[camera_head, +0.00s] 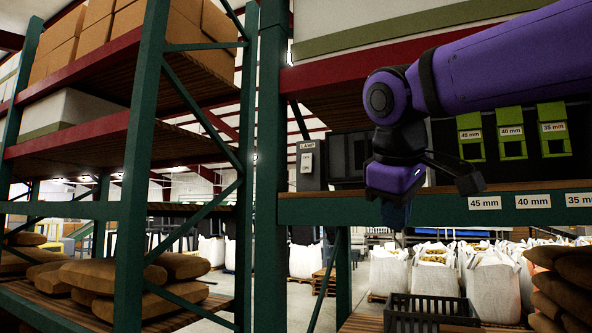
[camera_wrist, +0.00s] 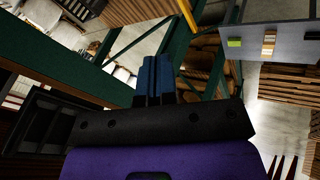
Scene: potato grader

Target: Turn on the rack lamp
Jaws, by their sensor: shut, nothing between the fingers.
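A grey switch box (camera_head: 311,176) with a "LAMP" label and a pale switch plate (camera_head: 307,163) stands at the left end of the rack shelf (camera_head: 370,210), beside the green upright. The small print and the switch position are too small to tell. No lamp can be made out. My gripper (camera_head: 396,214) points down in front of the shelf edge, right of the switch box and apart from it. Its blue fingers (camera_wrist: 155,76) are together and empty in the wrist view. The switch box cannot be made out in the wrist view.
Dark bins (camera_head: 347,155) stand between the switch box and my wrist. A green rack upright (camera_head: 267,170) rises left of the box. Below are a dark crate (camera_head: 428,308) and white bulk bags (camera_head: 388,271).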

